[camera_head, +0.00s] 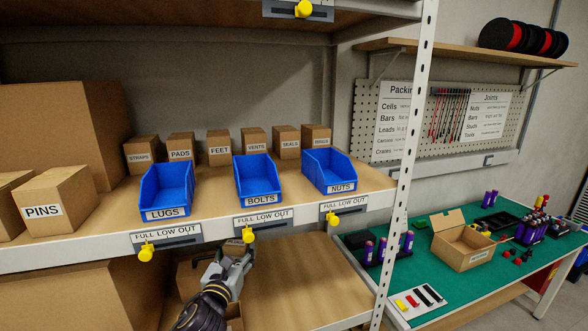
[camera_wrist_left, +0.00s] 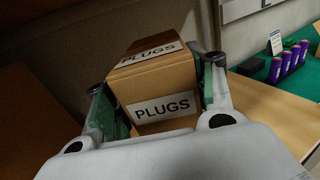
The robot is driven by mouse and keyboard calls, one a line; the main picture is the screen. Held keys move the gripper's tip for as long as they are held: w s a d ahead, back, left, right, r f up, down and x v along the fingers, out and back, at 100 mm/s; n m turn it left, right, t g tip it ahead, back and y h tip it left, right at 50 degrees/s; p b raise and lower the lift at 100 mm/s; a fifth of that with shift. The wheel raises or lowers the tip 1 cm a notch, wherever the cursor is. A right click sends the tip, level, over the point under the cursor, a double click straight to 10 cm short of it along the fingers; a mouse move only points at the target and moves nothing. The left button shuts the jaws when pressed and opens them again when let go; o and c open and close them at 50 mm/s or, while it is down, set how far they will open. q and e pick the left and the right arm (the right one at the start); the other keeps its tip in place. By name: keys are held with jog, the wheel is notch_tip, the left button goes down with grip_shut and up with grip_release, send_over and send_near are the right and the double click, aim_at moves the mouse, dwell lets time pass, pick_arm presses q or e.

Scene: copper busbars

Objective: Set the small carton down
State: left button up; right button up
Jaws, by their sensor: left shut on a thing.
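A small brown carton labelled PLUGS (camera_wrist_left: 155,85) is between the fingers of my left gripper (camera_wrist_left: 158,100) in the left wrist view. The gripper is shut on it, with one finger on each side. In the head view my left gripper (camera_head: 232,262) is at the lower shelf (camera_head: 300,278), below the BOLTS bin. The carton is mostly hidden there by the gripper and arm, and I cannot tell whether it touches the shelf. My right gripper is not in view.
The upper shelf edge (camera_head: 290,212), with yellow knobs, is just above my gripper. Blue bins LUGS (camera_head: 166,190), BOLTS (camera_head: 258,180) and NUTS (camera_head: 328,171) stand on it. A post (camera_head: 407,160) stands right. The lower shelf is bare right of the gripper.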

pick_arm(q)
jog(key=s+a+f+y+p, duration=0.1)
jog(key=s+a+f+p, duration=0.2)
jog(key=s+f+p, duration=0.1)
jog(key=s+a+f+n+p, duration=0.1)
jog(key=s+a+f+p, duration=0.2)
jog(key=s+f+p, duration=0.2)
jog(key=s+f, duration=0.1)
jog(key=s, duration=0.2)
jog(key=shift+a+f+y, duration=0.3)
jog(key=shift+f+y, duration=0.1)
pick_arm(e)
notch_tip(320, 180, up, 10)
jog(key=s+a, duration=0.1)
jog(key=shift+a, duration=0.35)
pick_arm(q)
jog(key=shift+f, duration=0.15)
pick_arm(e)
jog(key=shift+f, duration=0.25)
pick_arm(q)
notch_tip(320, 180, down, 4)
jog(key=b, duration=0.3)
jog(key=shift+f+b, duration=0.2)
jog(key=shift+b, duration=0.2)
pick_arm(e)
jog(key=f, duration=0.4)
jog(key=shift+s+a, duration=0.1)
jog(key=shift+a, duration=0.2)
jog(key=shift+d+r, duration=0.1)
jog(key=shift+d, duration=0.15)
